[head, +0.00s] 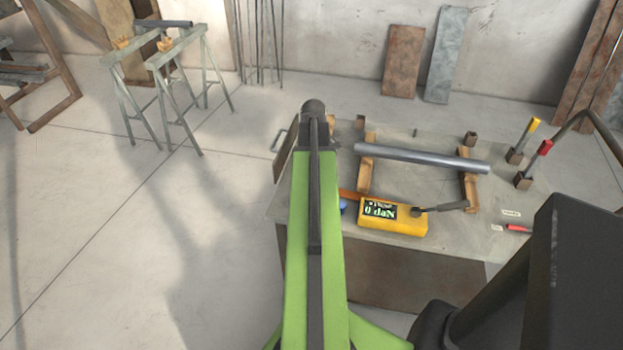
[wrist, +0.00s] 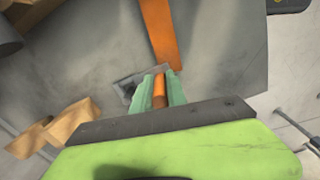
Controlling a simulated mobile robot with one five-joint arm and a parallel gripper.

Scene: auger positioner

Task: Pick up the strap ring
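In the wrist view, a grey, flat, squarish strap ring (wrist: 126,82) lies at the end of an orange strap (wrist: 158,32). My gripper (wrist: 160,76) has two pale green fingers, with a narrow gap between them. Orange strap shows in that gap, and the fingertips overlap the ring's grey bar in the picture. The fingers cover part of the ring; contact with it cannot be made out. In the head view, a short piece of orange strap (head: 350,194) shows beside my green arm, which hides the ring and my gripper.
A yellow gauge (head: 393,217) sits on the grey table (head: 415,180), near a metal tube (head: 420,157) on wooden blocks. Wooden blocks (wrist: 70,125) also show at left in the wrist view. Clamps with yellow and red handles stand at the table's right. Open floor (head: 130,240) lies left.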

